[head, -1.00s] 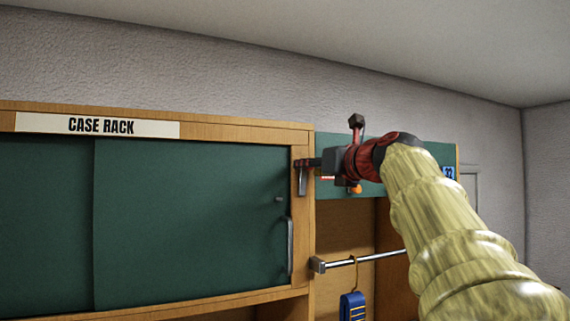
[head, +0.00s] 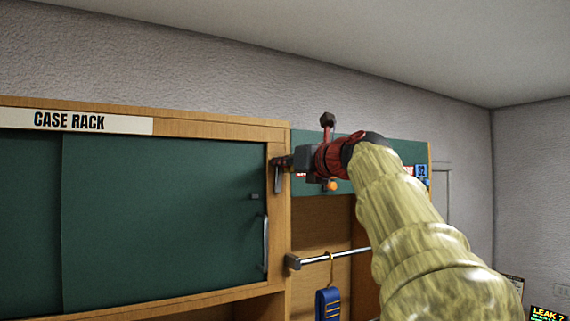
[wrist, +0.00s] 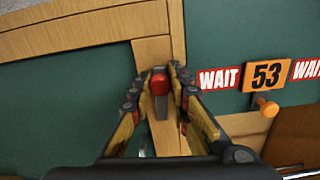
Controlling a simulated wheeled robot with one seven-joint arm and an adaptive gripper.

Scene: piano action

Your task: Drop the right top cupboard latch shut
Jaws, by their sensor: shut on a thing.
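The latch (head: 277,179) is a narrow grey bar with a red upper end. It hangs down on the wooden post at the right edge of the green cupboard door (head: 165,220). In the wrist view the latch's red end (wrist: 160,84) sits between my fingers. My gripper (head: 282,162) reaches it from the right and is shut on the latch. The wrist view shows the yellow-and-black fingers (wrist: 158,88) on either side of it. Part of the latch is hidden by the fingers in the head view.
Below are a metal rail (head: 335,255) and a blue hanging item (head: 328,303). A door handle (head: 265,243) stands below the latch.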

